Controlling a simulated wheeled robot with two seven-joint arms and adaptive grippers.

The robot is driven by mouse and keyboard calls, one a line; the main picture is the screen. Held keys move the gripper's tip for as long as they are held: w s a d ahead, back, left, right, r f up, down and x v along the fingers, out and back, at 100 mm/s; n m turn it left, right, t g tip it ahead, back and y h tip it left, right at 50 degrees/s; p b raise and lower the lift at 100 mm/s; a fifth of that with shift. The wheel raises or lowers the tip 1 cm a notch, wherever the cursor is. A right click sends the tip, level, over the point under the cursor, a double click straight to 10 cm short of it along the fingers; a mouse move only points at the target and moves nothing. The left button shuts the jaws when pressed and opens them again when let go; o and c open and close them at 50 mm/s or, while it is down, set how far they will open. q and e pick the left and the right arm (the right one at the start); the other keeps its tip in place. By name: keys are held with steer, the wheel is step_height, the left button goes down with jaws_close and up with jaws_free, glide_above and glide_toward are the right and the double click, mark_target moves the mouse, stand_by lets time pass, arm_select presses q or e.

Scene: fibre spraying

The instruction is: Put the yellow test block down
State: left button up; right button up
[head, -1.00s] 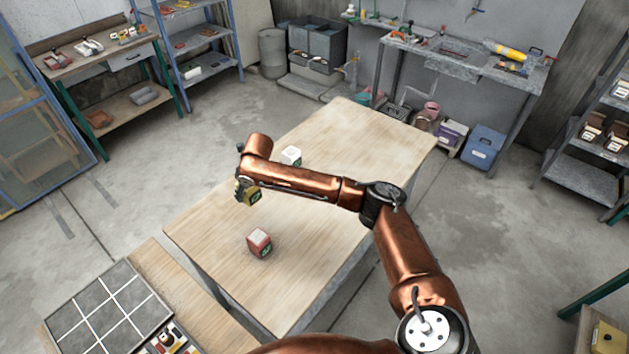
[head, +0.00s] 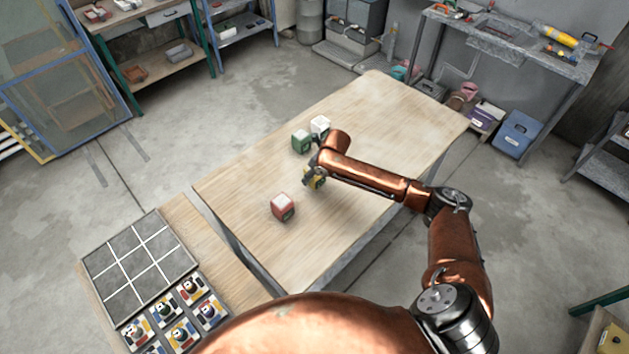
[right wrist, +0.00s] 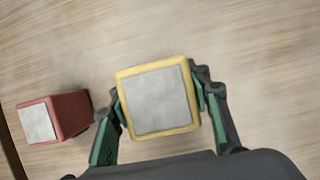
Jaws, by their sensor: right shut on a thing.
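The yellow test block (head: 317,181) is held by my right gripper (head: 313,174) over the wooden table, partly hidden by the gripper. In the right wrist view the yellow block (right wrist: 158,98) shows its grey face, with a finger on each side of it. My right gripper (right wrist: 160,112) is shut on it. I cannot tell whether the block touches the tabletop. My left gripper is not in view.
On the wooden table (head: 390,110), a red block (head: 283,207) stands to the left and nearer, also at left in the wrist view (right wrist: 55,117). A green block (head: 301,141) and a white block (head: 320,126) stand beyond. A gridded tray (head: 128,249) lies lower left.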

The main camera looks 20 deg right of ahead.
mark_target(315, 176)
steer(key=f, duration=0.3)
steer(key=shift+s+d+f+p, duration=0.1)
steer(key=shift+d+f+p, duration=0.1)
steer(key=shift+p, duration=0.1)
steer(key=o, duration=1.7)
steer(key=shift+s+f, duration=0.1)
steer(key=shift+c, duration=0.2)
steer(key=v, duration=1.2)
